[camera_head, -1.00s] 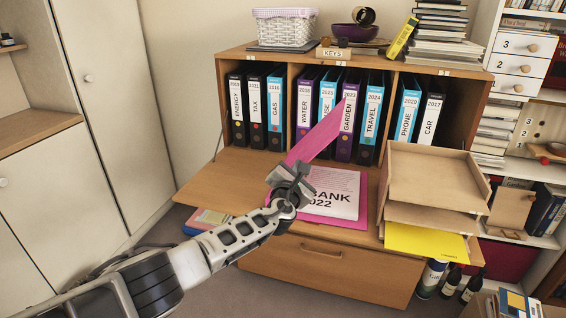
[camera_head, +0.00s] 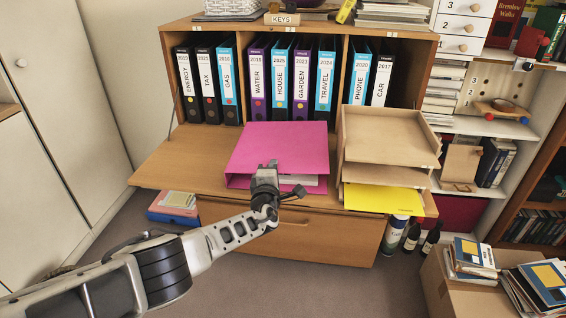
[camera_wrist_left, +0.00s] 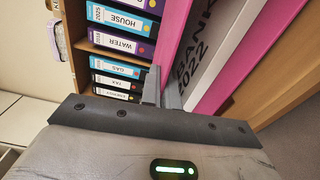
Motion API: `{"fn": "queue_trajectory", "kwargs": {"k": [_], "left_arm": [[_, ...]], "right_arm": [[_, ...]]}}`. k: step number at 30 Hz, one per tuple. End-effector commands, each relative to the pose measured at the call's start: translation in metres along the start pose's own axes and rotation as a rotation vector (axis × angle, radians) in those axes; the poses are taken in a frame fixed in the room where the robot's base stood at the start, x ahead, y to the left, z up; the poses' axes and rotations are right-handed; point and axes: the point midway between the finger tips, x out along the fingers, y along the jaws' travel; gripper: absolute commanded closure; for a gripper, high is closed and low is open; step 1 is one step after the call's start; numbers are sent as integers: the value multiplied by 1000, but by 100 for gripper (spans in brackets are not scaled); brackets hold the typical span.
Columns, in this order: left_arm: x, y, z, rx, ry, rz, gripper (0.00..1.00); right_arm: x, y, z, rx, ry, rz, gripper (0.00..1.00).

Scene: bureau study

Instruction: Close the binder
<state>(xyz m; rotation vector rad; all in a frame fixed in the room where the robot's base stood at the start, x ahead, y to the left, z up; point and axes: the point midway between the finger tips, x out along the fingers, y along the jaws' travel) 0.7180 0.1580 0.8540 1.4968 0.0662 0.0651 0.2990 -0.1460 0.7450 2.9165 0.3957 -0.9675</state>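The pink binder (camera_head: 280,148) lies on the fold-down desk board (camera_head: 165,160). Its cover is over the pages, but a gap at the front shows white paper, so the cover is tilted and not flat. My left gripper (camera_head: 265,170) is at the binder's front edge, beside the cover. My right gripper is not in view.
A wooden letter tray (camera_head: 385,140) with a yellow folder (camera_head: 382,198) stands right of the binder. Upright binders (camera_head: 280,85) fill the shelf behind. Bottles (camera_head: 412,236) and a box with books (camera_head: 480,265) are on the floor at right. The board's left part is clear.

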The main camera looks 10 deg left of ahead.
Motion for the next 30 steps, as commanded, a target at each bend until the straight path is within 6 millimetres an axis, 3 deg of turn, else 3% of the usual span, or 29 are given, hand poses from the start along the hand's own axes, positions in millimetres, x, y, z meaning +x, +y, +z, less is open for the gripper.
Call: {"fn": "queue_trajectory", "kwargs": {"k": [8,22,23,30], "left_arm": [[-2,-10,-13,71,18,-2,100],[-2,-13,-15,86,20,-4,100],[-2,-13,-15,86,20,-4,89],[-2,-11,-14,83,19,-2,88]], "right_arm": [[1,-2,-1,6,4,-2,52],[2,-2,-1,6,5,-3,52],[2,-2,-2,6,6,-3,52],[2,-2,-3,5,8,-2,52]]}}
